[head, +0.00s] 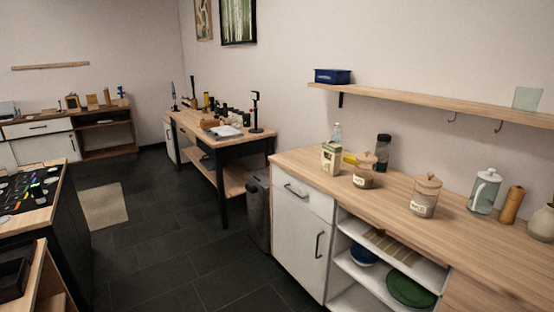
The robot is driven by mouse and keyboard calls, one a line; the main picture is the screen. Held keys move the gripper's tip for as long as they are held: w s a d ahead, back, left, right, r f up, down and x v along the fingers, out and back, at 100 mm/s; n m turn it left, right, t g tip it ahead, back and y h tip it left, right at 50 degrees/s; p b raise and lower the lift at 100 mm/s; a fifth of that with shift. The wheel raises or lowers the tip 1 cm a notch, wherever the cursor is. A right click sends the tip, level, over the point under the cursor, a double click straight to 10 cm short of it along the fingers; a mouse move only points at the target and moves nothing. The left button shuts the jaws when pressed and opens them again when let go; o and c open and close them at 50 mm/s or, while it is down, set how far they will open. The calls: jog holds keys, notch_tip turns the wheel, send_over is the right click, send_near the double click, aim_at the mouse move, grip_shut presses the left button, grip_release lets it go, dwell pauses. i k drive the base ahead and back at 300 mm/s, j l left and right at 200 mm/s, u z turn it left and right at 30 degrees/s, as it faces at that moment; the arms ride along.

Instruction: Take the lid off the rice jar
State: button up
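Two labelled glass jars with tan lids stand on the wooden counter (320,157) at the right in the head view. The larger jar (424,200) stands near the middle of the counter, with its knobbed lid (428,181) on top. The smaller jar (364,178) stands further left, with its lid (367,159) on. The labels are too small to read, so I cannot tell for sure which is the rice jar. My gripper is not in view.
A carton (331,157) and a dark bottle (383,152) stand near the smaller jar. A shelf (430,101) hangs above. Dark floor (180,240) is clear at left.

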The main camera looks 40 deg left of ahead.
aim_at(428, 180)
jog(key=u, duration=1.2)
jog(key=i+j+z, duration=0.15)
jog(key=z, duration=0.3)
jog(key=i+j+z, duration=0.2)
jog(key=z, duration=0.3)
jog(key=i+j, duration=0.2)
jog(key=j, duration=0.15)
jog(key=i+j+z, duration=0.15)
jog(key=i+j, duration=0.2)
jog(key=j, duration=0.3)
jog(key=i+j+z, duration=0.1)
jog(key=j, duration=0.25)
jog(key=i+j, duration=0.2)
jog(key=j, duration=0.15)
jog(key=i+z, duration=0.05)
